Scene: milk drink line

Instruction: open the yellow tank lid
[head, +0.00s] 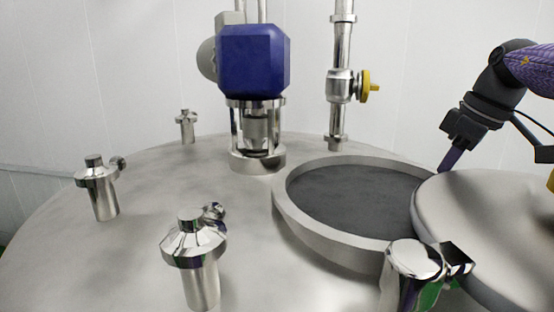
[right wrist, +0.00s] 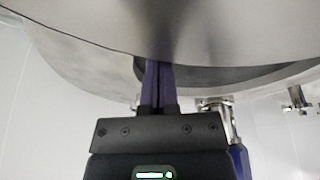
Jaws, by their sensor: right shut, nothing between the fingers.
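The tank lid (head: 490,220) is a round pale metal disc at the right of the head view. It overlaps the right side of the round tank opening (head: 350,200), and most of the dark opening is uncovered. A small yellow part (head: 551,182) shows at the right picture edge by the lid. My right gripper (head: 446,166) is shut and empty, with its fingertips down at the lid's far edge. In the right wrist view the purple fingers (right wrist: 158,75) are together against the lid's broad grey surface (right wrist: 220,30); I cannot tell whether they touch it. My left gripper is not in view.
A blue motor (head: 254,60) on a metal stand rises behind the opening. A pipe with a yellow-handled valve (head: 345,86) stands behind it. Steel fittings (head: 195,255) stand on the tank top (head: 130,245) at left. A shiny clamp (head: 412,262) sits at the opening's front rim.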

